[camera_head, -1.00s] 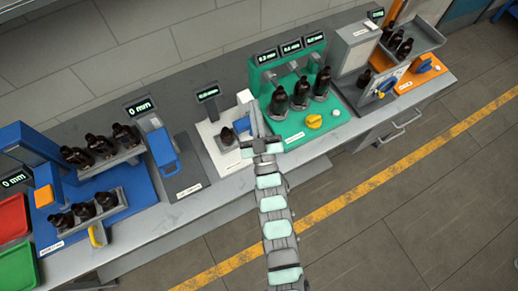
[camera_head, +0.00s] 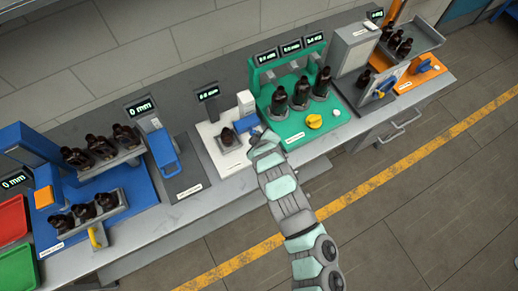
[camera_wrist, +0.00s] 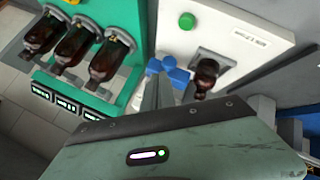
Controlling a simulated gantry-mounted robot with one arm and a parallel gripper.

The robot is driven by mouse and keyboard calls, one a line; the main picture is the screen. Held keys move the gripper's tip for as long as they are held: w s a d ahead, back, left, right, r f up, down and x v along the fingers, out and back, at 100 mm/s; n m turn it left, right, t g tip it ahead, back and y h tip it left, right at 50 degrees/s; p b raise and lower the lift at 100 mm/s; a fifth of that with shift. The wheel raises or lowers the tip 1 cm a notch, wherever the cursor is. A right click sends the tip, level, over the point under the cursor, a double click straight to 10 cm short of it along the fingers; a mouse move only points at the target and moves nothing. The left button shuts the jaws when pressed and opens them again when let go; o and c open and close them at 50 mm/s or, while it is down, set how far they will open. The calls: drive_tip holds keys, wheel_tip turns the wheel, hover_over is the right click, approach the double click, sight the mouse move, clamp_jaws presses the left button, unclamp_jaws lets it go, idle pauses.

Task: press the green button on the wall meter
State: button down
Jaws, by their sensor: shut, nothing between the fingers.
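The green button (camera_wrist: 187,21) shows in the wrist view as a round cap on the white base plate (camera_wrist: 225,18). I cannot make it out in the head view, where my arm covers part of that plate. The small meter display (camera_head: 207,92) stands behind the white station in the head view. My gripper (camera_wrist: 161,82) is shut and empty, its fingers beside a blue part (camera_wrist: 168,68) and apart from the green button in the picture. In the head view my gripper (camera_head: 257,133) is at the right edge of the white station, its tips hard to make out.
A dark bottle (camera_head: 228,136) stands on the white station, close to my fingers in the wrist view. The green station (camera_head: 300,128) with several bottles and a yellow knob (camera_head: 314,121) is close on the right.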

drive_tip(key=shift+f, duration=0.1)
idle(0.3)
drive_tip(key=shift+f+b, duration=2.8)
drive_tip(key=shift+f, duration=1.5)
drive_tip(key=shift+f+b, duration=0.4)
drive_tip(key=shift+f, duration=0.05)
drive_tip(key=shift+f+b, duration=0.35)
drive_tip(key=shift+f, duration=0.1)
drive_tip(key=shift+r, duration=0.1)
drive_tip(key=shift+r+p, duration=0.5)
drive_tip(key=shift+r, duration=0.3)
